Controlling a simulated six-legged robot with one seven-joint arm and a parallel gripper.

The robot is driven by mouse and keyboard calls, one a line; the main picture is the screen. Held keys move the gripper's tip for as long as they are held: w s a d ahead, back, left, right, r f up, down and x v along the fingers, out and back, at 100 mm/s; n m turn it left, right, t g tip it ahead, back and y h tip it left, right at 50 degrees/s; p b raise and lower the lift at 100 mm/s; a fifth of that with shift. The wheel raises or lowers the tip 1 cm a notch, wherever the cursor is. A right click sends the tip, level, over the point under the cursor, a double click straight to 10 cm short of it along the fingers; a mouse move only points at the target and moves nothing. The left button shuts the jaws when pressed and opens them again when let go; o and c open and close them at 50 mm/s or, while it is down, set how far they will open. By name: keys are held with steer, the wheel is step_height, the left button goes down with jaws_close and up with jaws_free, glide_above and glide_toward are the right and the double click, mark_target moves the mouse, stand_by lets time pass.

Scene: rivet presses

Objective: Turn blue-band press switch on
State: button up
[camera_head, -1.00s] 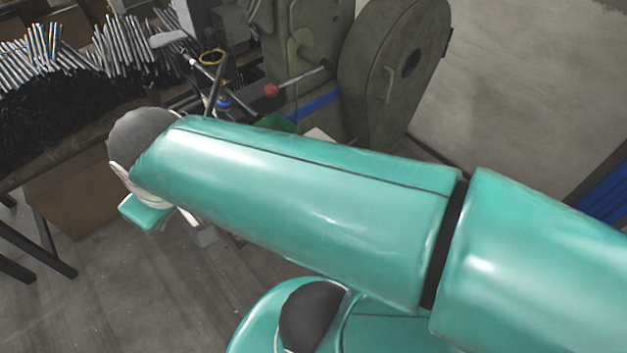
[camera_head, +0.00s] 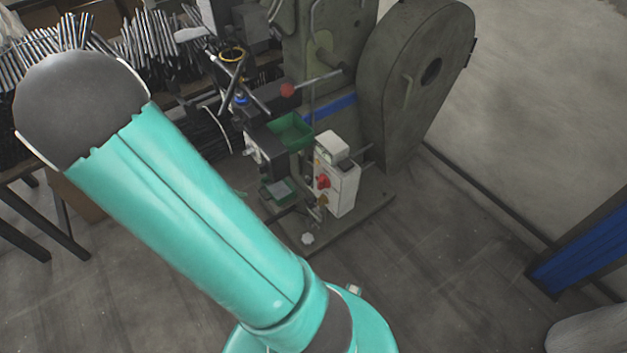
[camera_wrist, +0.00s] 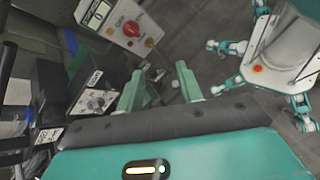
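The press (camera_head: 333,40) is a grey-green machine with a blue band (camera_head: 330,108) around its lower body. A white control box (camera_head: 345,190) at its base carries a red rotary knob (camera_head: 323,182). In the wrist view the box (camera_wrist: 112,14) is at the top, with the red knob (camera_wrist: 131,29) and an orange button near it. My gripper (camera_wrist: 160,78) is open and empty; its two teal fingers point toward the box and are apart from it. In the head view the gripper is hidden behind or beyond my arm.
A grey-black control box (camera_wrist: 92,100) with a knob lies left of my fingers in the wrist view. A bench with metal rods (camera_head: 150,45) is at back left.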

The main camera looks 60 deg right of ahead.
mark_target(318, 181)
steer(key=s+d+f+n+g+h, duration=0.1)
steer(key=s+d+f+n+h, duration=0.3)
steer(key=d+f+n+h, duration=0.6)
steer(key=s+d, duration=0.2)
steer(key=d, duration=0.2)
steer(key=s+d+f+m+y, duration=0.1)
steer(key=s+d, duration=0.1)
steer(key=d, duration=0.2)
steer(key=s+d+f+m+y, duration=0.1)
steer(key=s+d, duration=0.1)
steer(key=d, duration=0.3)
steer(key=shift+s, duration=0.35)
jaws_close()
